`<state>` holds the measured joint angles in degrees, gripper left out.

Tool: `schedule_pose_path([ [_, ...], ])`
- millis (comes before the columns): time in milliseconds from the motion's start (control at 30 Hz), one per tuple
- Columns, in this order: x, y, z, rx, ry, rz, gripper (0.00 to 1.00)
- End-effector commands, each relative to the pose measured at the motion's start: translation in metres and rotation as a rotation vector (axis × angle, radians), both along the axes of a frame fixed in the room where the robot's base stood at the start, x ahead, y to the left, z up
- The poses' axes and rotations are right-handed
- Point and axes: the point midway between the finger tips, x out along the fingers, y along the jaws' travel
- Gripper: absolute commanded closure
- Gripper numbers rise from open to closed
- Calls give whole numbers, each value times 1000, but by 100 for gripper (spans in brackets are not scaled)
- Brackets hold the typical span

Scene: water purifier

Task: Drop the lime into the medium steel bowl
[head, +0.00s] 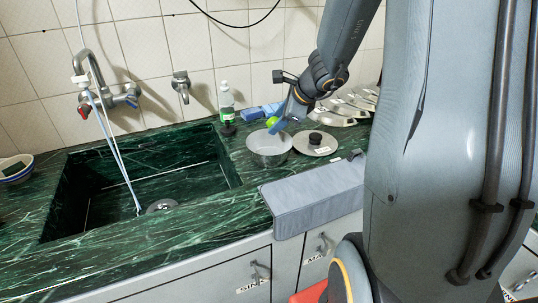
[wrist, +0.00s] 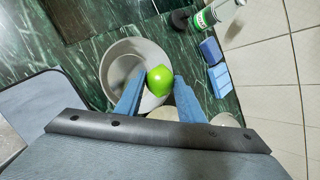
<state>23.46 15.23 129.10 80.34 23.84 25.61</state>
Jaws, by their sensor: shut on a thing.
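The green lime (wrist: 160,80) is between the two blue fingers of my gripper (wrist: 155,95) in the wrist view. In the head view the lime (head: 271,122) and my gripper (head: 277,125) show over the steel bowl (head: 269,150). My gripper is shut on the lime. In the wrist view the steel bowl (wrist: 112,68) lies below the lime, which appears over the right part of its opening. The lime seems to be above the rim, but its exact height is hard to tell. My fingers hide part of the bowl.
A round lid with a dark knob (head: 315,143) lies right of the bowl. A green-labelled bottle (head: 226,103), a dark stopper-like object (head: 228,129) and blue sponges (head: 252,113) stand behind. Several metal pieces (head: 345,108) lie at the back right. The sink basin (head: 130,185) opens at left.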

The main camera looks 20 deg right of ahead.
Motion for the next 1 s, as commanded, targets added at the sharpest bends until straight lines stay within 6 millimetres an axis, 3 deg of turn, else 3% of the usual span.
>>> schedule_pose_path([
  [133, 0, 0, 1, 0, 0, 0, 87],
  [167, 0, 0, 1, 0, 0, 0, 63],
  [300, 0, 0, 1, 0, 0, 0, 43],
  [667, -4, -1, 6, -2, -1, 1, 43],
  [1000, -35, -11, 48, -2, -3, -1, 43],
])
